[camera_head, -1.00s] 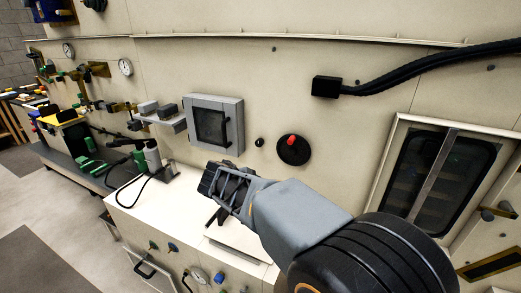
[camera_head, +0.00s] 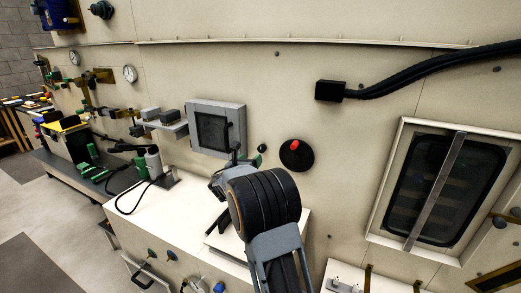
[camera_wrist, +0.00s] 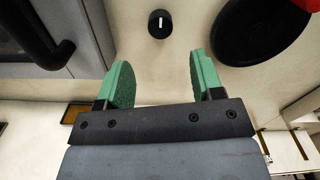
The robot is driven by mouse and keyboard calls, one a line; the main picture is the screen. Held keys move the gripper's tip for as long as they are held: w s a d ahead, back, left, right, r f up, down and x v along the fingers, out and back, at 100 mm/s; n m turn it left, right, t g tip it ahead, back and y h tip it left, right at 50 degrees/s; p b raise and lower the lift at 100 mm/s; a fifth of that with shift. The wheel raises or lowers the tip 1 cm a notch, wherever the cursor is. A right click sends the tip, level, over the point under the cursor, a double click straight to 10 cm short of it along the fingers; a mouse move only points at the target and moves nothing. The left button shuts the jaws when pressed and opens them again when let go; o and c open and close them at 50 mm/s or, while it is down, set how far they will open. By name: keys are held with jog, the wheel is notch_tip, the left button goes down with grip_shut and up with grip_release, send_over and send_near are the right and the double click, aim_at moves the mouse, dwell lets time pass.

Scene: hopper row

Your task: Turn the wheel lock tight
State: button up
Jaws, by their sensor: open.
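The wheel lock appears to be the black disc (camera_head: 296,155) with a red knob, mounted on the beige wall. In the wrist view it shows as a dark wheel (camera_wrist: 240,35) at the top right, cut off by the edge, with part of its red knob (camera_wrist: 306,4) in the corner. My gripper (camera_wrist: 160,78) has two green-padded fingers spread apart with nothing between them. It is below and left of the wheel and does not touch it. In the head view my arm hides much of my gripper, beside the wheel's left side.
A small black knob (camera_wrist: 160,24) with a white mark sits on the wall left of the wheel, beyond my fingertips. A grey cabinet (camera_head: 238,112) with a dark window and handle is further left. A framed window (camera_head: 385,205) is at right. A white counter (camera_head: 185,205) lies below.

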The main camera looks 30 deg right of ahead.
aim_at(261, 150)
jog(key=p+x, duration=0.2)
jog(key=x, duration=0.7)
jog(key=shift+d, duration=0.1)
jog(key=c, duration=0.9)
